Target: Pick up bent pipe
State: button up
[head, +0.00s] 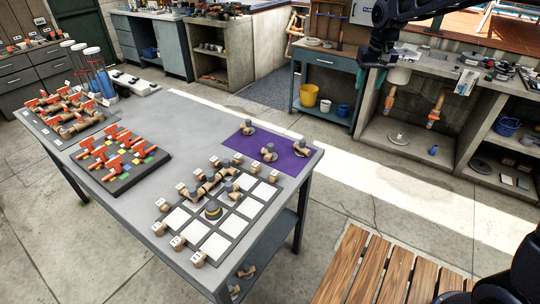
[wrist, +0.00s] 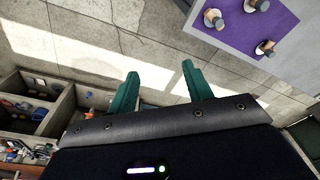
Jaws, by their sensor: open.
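Three short tan pipe fittings with grey ends lie apart on a purple mat (head: 285,166) at the table's right end: one at the back left (head: 248,129), one in front (head: 269,153) and one at the right (head: 302,145). They look like bent pipes, but their exact shapes are too small to tell. In the wrist view the purple mat (wrist: 232,38) and its fittings (wrist: 265,47) are at the top right. My gripper (wrist: 159,70) is open and empty, its teal fingers apart over the floor, away from the mat. In the head view my arm is at the upper right.
The grey table (head: 190,115) also bears a white-squared grid board (head: 196,222) with several fittings, and two dark trays of orange-handled valves (head: 104,157). A slatted wooden bench (head: 375,270) is at the lower right. Concrete shelves (head: 440,135) stand behind. The floor between is clear.

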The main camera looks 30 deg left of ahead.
jog(key=s+a+f+n, duration=0.1)
jog(key=s+a+f, duration=0.25)
jog(key=a, duration=0.45)
jog(key=s+a+f+n, duration=0.15)
jog(key=a+f, duration=0.25)
jog(key=a, duration=0.4)
jog(key=g+h, duration=0.1)
send_over(271, 145)
jog(key=shift+n, duration=0.35)
jog(key=f, duration=1.4)
jog(key=shift+w+a, duration=0.2)
jog(key=shift+a, duration=0.1)
jog(key=shift+s+d+f, duration=0.1)
jog(key=shift+f, duration=1.3)
jog(key=shift+s+d+f, duration=0.1)
jog(key=shift+f, duration=1.3)
grip_shut()
